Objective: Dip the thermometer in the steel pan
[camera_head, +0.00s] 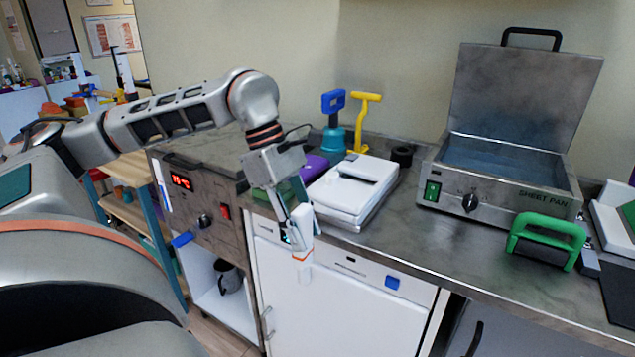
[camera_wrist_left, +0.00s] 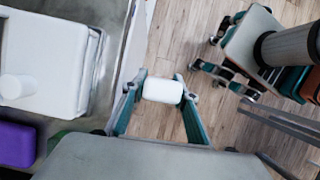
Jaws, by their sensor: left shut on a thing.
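The steel pan (camera_head: 503,186) is a box-shaped heater labelled SHEET PAN at the right of the counter, with its hinged lid (camera_head: 520,95) raised and a bluish inside showing. My left gripper (camera_head: 300,222) is shut on the thermometer (camera_head: 302,262), a white stick with an orange band. It hangs nearly upright in front of the counter's edge, left of the pan and well away from it. In the left wrist view the thermometer's white end (camera_wrist_left: 162,90) sits between the fingertips (camera_wrist_left: 161,88) over the floor. My right gripper is not in view.
A white flat device (camera_head: 350,190) lies on the counter near the left gripper; a purple thing (camera_wrist_left: 18,144) is beside it. Blue (camera_head: 333,108) and yellow (camera_head: 363,120) handled tools stand behind. A green-handled tool (camera_head: 547,238) stands before the pan. Bare counter (camera_head: 410,235) lies between.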

